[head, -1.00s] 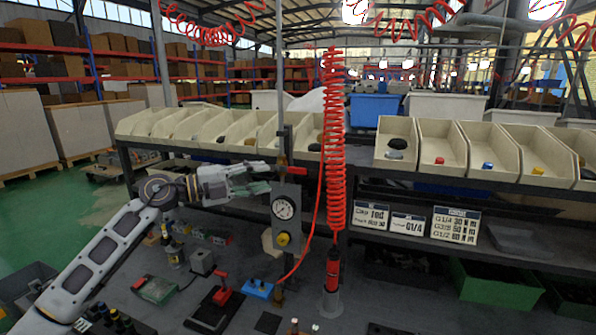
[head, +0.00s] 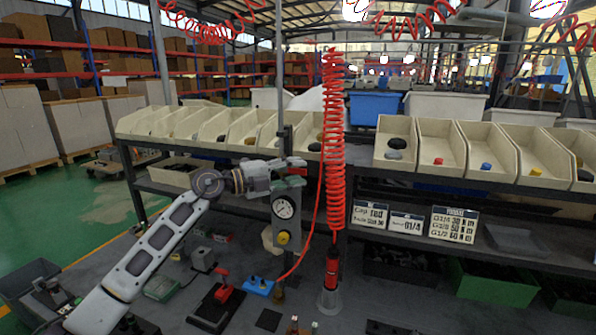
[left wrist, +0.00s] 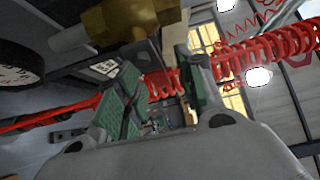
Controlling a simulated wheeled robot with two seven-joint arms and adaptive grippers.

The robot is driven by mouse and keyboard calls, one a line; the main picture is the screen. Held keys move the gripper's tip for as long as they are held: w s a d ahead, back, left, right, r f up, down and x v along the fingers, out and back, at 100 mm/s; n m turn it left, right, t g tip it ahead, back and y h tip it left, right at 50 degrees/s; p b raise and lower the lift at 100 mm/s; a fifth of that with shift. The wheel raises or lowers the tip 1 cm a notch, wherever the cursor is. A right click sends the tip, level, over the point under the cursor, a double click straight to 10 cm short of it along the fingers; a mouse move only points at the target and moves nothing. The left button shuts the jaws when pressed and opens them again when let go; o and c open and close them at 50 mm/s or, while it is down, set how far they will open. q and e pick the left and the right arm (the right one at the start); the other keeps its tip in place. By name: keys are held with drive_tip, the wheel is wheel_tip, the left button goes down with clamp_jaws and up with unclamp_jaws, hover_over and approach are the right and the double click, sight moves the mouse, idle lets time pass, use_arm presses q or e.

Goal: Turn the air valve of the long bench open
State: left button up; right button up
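The air valve's red lever (head: 298,171) shows as a small red piece at the top of the grey gauge panel (head: 285,224), mostly hidden behind my left gripper (head: 288,166). The gripper is level at the panel's top, across the lever. A brass fitting (left wrist: 125,20) is close above the fingers, and the gauge (left wrist: 15,62) is at the left edge. I cannot tell whether the fingers touch the lever. My right gripper is out of view.
A red coiled hose (head: 333,140) hangs just right of the panel. A row of cream bins (head: 245,130) stands on the shelf behind. Below, a red-handled block (head: 222,285) and a blue block (head: 258,286) sit on the grey bench (head: 350,318).

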use_arm(q)
drive_tip(key=shift+w+d, duration=0.25)
drive_tip(key=shift+d, duration=0.35)
drive_tip(key=shift+c, duration=0.4)
clamp_jaws()
